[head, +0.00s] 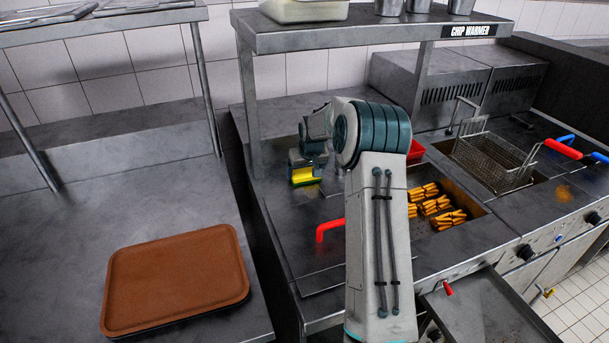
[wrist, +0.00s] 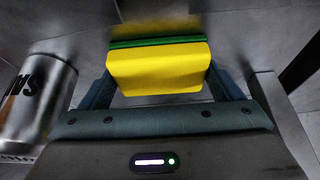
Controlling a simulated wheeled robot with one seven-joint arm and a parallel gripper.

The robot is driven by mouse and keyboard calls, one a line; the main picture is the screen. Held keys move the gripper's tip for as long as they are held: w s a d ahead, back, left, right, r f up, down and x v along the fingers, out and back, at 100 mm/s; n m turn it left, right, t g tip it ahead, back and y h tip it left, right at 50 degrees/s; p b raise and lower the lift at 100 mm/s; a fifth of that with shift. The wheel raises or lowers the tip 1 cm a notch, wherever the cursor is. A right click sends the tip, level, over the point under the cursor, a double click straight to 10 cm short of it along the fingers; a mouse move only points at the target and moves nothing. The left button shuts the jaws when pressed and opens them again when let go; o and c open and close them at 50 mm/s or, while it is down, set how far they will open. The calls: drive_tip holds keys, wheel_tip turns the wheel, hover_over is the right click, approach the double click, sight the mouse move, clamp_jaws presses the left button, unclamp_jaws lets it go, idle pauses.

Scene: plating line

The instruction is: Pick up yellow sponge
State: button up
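The yellow sponge (wrist: 158,68) has a green layer on its far side. In the wrist view it sits between the two fingers of my gripper (wrist: 160,80), with no clear gap at either side, so the gripper looks shut on it. In the head view the sponge (head: 303,176) shows under my gripper (head: 304,165), at the steel counter below the chip warmer shelf. I cannot tell whether it still touches the counter. My arm hides part of the counter to the right.
A metal can (wrist: 38,100) with dark lettering stands close at the left in the wrist view. The chip warmer shelf (head: 350,28) hangs overhead. A red handle (head: 328,229), chips (head: 436,205) and a fryer basket (head: 492,160) are nearby. A brown tray (head: 178,278) lies on the left counter.

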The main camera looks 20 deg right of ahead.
sight(305, 172)
drive_tip(key=shift+r, duration=0.1)
drive_tip(key=shift+c, duration=0.4)
wheel_tip(305, 172, up, 10)
drive_tip(key=b, duration=0.1)
drive_tip(key=shift+o, duration=0.5)
